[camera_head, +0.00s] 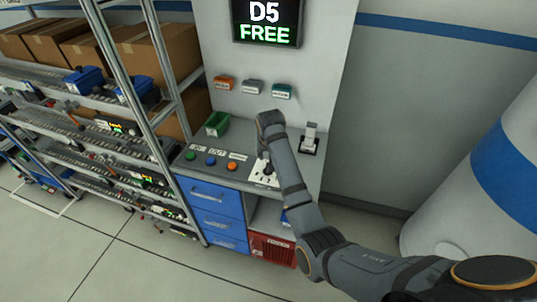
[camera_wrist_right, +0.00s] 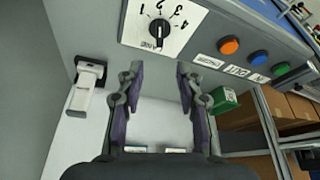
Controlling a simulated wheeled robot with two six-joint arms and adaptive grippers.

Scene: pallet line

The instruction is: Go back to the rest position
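My left gripper is not in view.
A lever switch (camera_head: 310,138) stands right of the dial. Orange (camera_head: 232,166), blue (camera_head: 211,161) and green (camera_head: 190,155) buttons and a green bin (camera_head: 217,124) lie left. A screen (camera_head: 267,22) reads "D5 FREE". A loaded shelf (camera_head: 100,120) stands left; a large white-blue cylinder (camera_head: 480,190) right.

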